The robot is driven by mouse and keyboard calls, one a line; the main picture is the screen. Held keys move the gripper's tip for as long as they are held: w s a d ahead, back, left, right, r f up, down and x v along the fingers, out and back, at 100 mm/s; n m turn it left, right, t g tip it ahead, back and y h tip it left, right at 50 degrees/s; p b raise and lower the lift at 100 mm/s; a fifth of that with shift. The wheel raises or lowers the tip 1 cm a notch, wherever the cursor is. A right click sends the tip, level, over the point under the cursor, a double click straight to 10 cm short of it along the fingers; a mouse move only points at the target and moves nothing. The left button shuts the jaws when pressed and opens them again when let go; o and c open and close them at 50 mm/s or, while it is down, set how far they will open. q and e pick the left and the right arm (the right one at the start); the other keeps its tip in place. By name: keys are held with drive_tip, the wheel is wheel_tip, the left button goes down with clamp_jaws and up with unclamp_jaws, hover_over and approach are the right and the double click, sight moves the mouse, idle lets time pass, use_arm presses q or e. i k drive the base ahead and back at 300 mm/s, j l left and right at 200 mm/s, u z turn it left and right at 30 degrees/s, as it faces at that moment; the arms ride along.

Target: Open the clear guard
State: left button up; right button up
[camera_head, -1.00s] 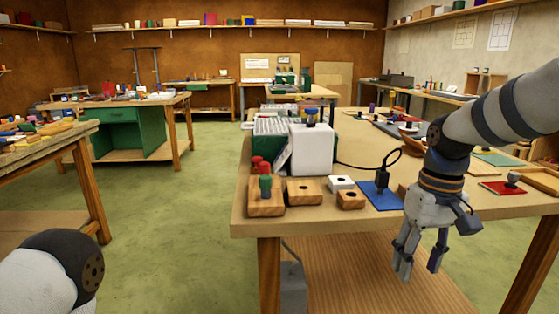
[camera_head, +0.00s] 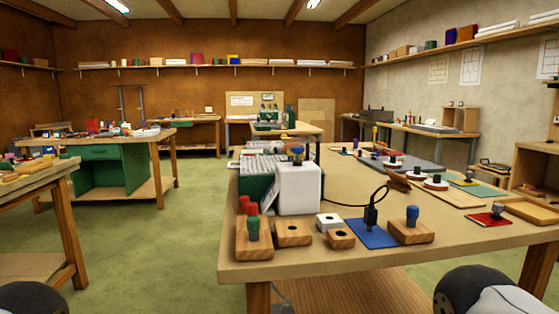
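I cannot make out a clear guard in this view. On the near workbench (camera_head: 290,270) stands a white box (camera_head: 298,192) with a blue-topped knob (camera_head: 297,152). Beside and behind it is a green unit with a grey ribbed top (camera_head: 262,162). A pale slanted panel (camera_head: 273,191) leans between them; I cannot tell whether it is see-through. Neither gripper is in view. Only rounded parts of my arms show at the bottom left and bottom right corners.
Wooden blocks with red and green knobs (camera_head: 252,225) stand at the bench's front left. A black plug on a blue mat (camera_head: 370,235), a block with a blue knob (camera_head: 411,230) and a red mat (camera_head: 488,219) lie rightward. Green floor is open at left.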

sight(284, 137)
drive_tip(key=i+j+u, duration=0.45)
drive_tip(key=j, duration=0.25)
drive_tip(key=i+j+u, duration=0.4)
drive_tip(key=i+j+z, duration=0.15)
drive_tip(key=i+z, duration=0.25)
drive_tip(key=i, duration=0.25)
drive_tip(key=i+j+z, duration=0.45)
drive_tip(key=i, duration=0.2)
drive_tip(key=i+j+z, duration=0.4)
drive_tip(key=i, duration=0.2)
drive_tip(key=i+j+z, duration=0.15)
drive_tip(key=i+z, duration=0.15)
drive_tip(key=z, duration=0.15)
drive_tip(key=i+j+z, duration=0.2)
drive_tip(key=z, duration=0.3)
drive_tip(key=i+j+z, duration=0.25)
drive_tip(key=z, duration=0.2)
drive_tip(key=i+j+z, duration=0.1)
drive_tip(key=j+z, duration=0.35)
drive_tip(key=i+j+z, duration=0.15)
drive_tip(key=j+z, duration=0.25)
drive_tip(key=i+j+z, duration=0.1)
drive_tip(key=j+z, duration=0.65)
drive_tip(key=i+l, duration=0.05)
